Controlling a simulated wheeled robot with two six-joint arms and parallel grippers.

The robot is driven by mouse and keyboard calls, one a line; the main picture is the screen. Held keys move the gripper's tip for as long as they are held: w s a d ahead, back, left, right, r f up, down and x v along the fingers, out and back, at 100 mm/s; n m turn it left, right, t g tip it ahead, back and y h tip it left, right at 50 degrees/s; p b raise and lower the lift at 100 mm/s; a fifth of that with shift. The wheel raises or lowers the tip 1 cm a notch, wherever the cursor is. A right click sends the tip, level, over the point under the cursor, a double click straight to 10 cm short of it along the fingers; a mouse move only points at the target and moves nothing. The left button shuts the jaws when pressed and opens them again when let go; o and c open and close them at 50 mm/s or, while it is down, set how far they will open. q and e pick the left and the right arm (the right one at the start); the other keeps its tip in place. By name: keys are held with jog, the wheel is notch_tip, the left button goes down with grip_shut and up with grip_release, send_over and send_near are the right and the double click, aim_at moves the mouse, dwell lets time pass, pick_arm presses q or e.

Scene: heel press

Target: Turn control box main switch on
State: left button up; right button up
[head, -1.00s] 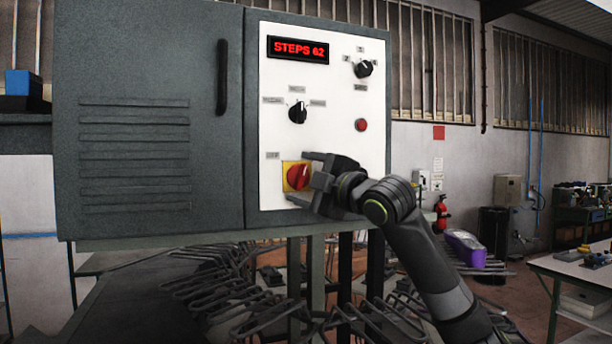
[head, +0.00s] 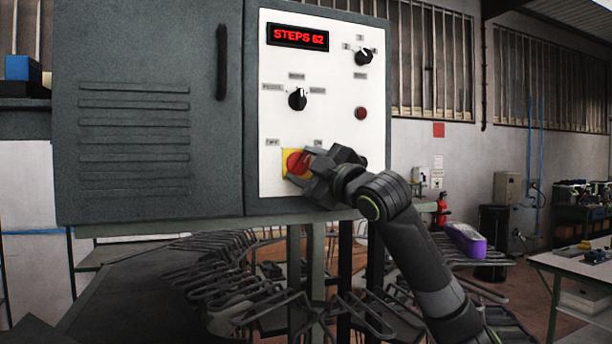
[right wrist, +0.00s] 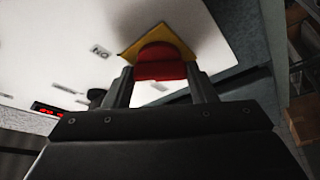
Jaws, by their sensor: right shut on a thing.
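The control box (head: 150,60) is dark grey with a white panel (head: 325,90) on its right side. The main switch (head: 296,160) is a red knob on a yellow plate, low on the panel, with OFF and ON labels above it. My right gripper (head: 302,168) is shut on the red knob and hides part of it. In the right wrist view the red knob (right wrist: 160,70) sits between the two fingers of the right gripper (right wrist: 162,88), against the yellow plate (right wrist: 190,50). My left gripper is not in view.
A red-lit display (head: 298,37) reads STEPS 62. Two black selector knobs (head: 297,99) (head: 364,57) and a small red button (head: 361,113) sit above the switch. A rack of bent metal bars (head: 260,300) is below the box. A workbench (head: 585,262) stands at the right.

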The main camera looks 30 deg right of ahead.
jog(key=shift+f+m+t+h+b, duration=0.1)
jog(key=shift+m+t+h+b, duration=0.35)
jog(key=shift+m, duration=0.75)
jog(key=o, duration=1)
jog(key=shift+r+b+v, duration=0.1)
jog(key=shift+b+v, duration=2.85)
jog(key=shift+v, duration=1.4)
jog(key=shift+r+b+v, duration=0.15)
jog(key=shift+b+v, duration=2.8)
jog(key=shift+v, duration=1.4)
